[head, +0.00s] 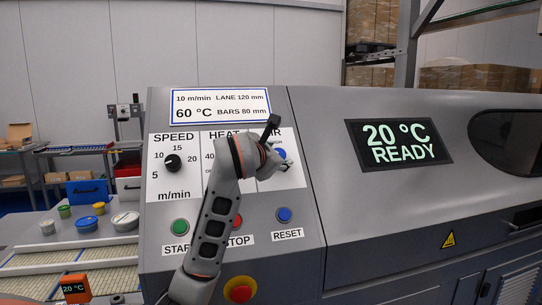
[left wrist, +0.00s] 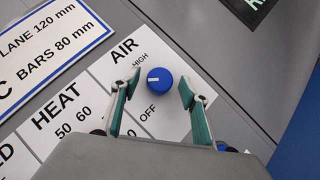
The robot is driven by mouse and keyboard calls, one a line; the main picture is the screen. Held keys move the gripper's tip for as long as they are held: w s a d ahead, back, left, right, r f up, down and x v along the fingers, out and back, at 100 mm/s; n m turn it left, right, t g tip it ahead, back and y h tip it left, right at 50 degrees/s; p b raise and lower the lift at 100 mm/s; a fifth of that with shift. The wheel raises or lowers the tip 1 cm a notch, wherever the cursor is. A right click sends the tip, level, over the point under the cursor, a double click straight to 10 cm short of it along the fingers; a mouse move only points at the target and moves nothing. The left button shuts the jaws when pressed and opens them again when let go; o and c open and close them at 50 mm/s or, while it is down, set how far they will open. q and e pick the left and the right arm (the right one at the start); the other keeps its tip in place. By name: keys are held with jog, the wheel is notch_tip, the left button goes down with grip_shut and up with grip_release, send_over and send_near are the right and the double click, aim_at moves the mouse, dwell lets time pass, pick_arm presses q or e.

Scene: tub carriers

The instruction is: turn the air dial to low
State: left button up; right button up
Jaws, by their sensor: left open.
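The blue air dial (left wrist: 160,84) sits on the white label under the word AIR in the left wrist view. Its short white mark lies on the dial's left side, facing the left finger. The labels HIGH and OFF show beside it; I cannot see a LOW label, and a finger covers part of the panel there. My left gripper (left wrist: 162,93) is open, with one finger on each side of the dial and a visible gap to both. In the head view the gripper (head: 282,162) covers most of the dial (head: 281,154). My right gripper is not in view.
A black speed dial (head: 172,162) is at the panel's left. Green start (head: 180,226) and blue reset (head: 284,214) buttons sit below, with a red stop button partly behind my arm. A red stop knob (head: 240,290) is lower down. The screen (head: 398,142) reads 20 °C READY.

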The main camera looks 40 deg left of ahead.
pick_arm(q)
jog(key=v, duration=1.1)
jog(key=shift+s, duration=0.2)
